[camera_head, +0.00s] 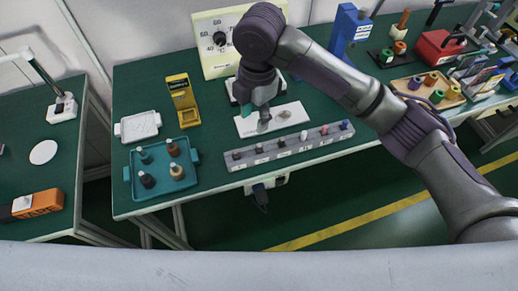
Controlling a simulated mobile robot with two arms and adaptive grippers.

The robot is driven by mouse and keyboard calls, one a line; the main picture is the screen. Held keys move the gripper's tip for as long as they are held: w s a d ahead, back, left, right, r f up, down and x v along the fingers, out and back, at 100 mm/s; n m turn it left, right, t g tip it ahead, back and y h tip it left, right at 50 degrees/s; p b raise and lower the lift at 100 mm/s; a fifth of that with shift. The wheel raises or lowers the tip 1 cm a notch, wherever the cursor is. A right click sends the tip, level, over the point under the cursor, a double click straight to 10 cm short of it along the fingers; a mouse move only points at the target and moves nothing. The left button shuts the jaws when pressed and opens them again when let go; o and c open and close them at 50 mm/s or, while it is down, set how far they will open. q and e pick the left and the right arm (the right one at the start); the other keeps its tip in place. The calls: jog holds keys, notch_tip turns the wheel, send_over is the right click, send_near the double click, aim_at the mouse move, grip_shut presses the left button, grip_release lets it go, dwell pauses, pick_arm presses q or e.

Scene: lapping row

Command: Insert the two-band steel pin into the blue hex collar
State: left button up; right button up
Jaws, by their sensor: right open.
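My right gripper (264,117) is open and points down over the white plate (250,127) on the green bench. A small grey piece (284,114) lies on the plate just right of the fingers, apart from them as far as I can tell. A long grey rack (262,158) in front of the plate holds a row of several small dark, pale, pink and blue pieces. A small blue piece (345,125) sits at the rack's right end; its shape is too small to tell. I cannot make out which piece is the two-band steel pin or the blue hex collar. My left gripper is not in view.
A teal tray (131,183) with several upright pieces stands at the left, a white tray (138,126) behind it. A yellow stand (182,100) and a dial board (210,20) are behind. A wooden tray (400,87) with coloured rings is at right.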

jog(key=r, duration=0.1)
send_over(260, 145)
jog(key=shift+n+h, duration=0.3)
jog(key=shift+n, duration=0.1)
jog(key=f, duration=0.8)
jog(key=shift+w+a, duration=0.2)
jog(key=f, duration=0.5)
jog(key=shift+s+d+f+p, duration=0.1)
jog(key=shift+s+d+p, duration=0.1)
jog(key=shift+p, duration=0.15)
grip_shut()
